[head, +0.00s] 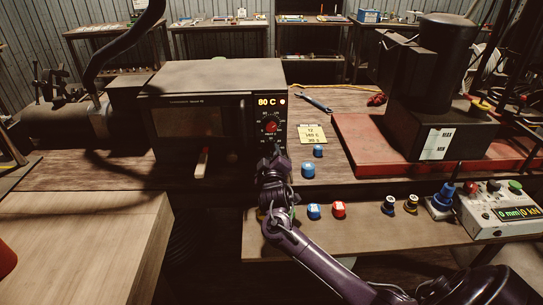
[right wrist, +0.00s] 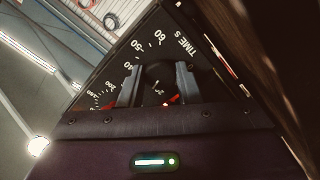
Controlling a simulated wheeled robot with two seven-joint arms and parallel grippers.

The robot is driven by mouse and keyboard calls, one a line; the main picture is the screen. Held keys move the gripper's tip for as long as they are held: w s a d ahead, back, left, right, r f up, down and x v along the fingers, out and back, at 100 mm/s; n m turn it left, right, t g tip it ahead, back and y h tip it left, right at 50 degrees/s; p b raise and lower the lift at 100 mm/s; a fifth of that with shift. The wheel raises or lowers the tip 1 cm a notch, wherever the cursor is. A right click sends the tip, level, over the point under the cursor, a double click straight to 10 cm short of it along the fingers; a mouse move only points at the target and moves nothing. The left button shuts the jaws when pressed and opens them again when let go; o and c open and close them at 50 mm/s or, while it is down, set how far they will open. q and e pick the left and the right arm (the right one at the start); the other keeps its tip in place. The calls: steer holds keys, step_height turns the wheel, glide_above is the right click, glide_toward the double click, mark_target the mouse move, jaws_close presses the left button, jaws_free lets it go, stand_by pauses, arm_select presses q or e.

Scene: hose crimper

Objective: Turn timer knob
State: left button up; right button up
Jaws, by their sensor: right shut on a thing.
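The dark oven (head: 205,85) stands on the bench and its display reads 80 C. Its upper knob (head: 271,127) has a red mark and shows above my right gripper (head: 275,157). The gripper is at the lower part of the oven's control panel and hides the timer knob there in the head view. In the right wrist view the dark timer knob (right wrist: 160,80) sits between the two grey fingers of my right gripper (right wrist: 158,90), which are shut on it. A "TIME S" scale with numbers surrounds it, and red shows near its base. My left gripper is in neither view.
A yellow note (head: 312,135) and blue caps (head: 308,170) lie right of the oven. A black machine on a red base (head: 365,150) stands at right, with a control box (head: 495,205) in front.

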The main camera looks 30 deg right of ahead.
steer(key=shift+f, duration=0.1)
stand_by(0.6)
steer(key=o, duration=1)
steer(key=shift+c, duration=0.2)
steer(key=b+v, duration=0.1)
steer(key=v, duration=0.7)
steer(key=shift+w, duration=0.1)
